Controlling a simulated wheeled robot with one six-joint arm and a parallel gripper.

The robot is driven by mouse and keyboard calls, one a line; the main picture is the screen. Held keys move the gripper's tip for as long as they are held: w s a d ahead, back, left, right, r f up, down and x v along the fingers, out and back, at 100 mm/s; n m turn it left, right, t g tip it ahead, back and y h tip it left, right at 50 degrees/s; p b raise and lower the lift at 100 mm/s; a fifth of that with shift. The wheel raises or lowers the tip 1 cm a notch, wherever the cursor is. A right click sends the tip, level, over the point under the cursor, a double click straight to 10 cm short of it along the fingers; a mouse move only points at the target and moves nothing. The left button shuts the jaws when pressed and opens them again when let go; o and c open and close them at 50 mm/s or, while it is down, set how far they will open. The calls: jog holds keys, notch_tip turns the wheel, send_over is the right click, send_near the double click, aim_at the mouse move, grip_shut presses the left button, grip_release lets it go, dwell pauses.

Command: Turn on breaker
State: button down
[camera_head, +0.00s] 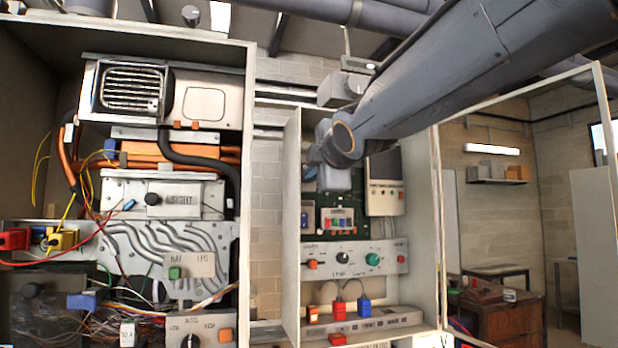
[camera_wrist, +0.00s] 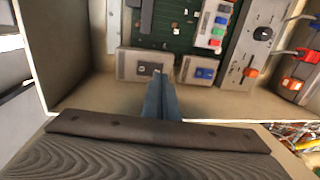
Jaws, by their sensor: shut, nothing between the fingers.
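My gripper (camera_wrist: 159,78) is shut and empty; in the wrist view its tips are near a grey box with a small dark marked switch (camera_wrist: 142,67). I cannot tell whether they touch it. Beside it is a similar grey box with a blue switch (camera_wrist: 203,73). I cannot tell for certain which is the breaker, nor its position. In the head view my gripper (camera_head: 328,172) reaches into the right cabinet (camera_head: 292,180) and hides part of its upper left. The green circuit board (camera_wrist: 172,35) lies behind the boxes.
A module with coloured buttons (camera_head: 338,218) sits on the board. Below is a control panel with knobs (camera_head: 355,258), then a strip with red and blue plugs (camera_head: 375,321). The cabinet's side wall is close to my gripper. A larger open cabinet with pipes and wires (camera_head: 150,240) stands left.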

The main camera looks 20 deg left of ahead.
jog(key=shift+x, duration=1.4)
jog(key=shift+b, duration=0.4)
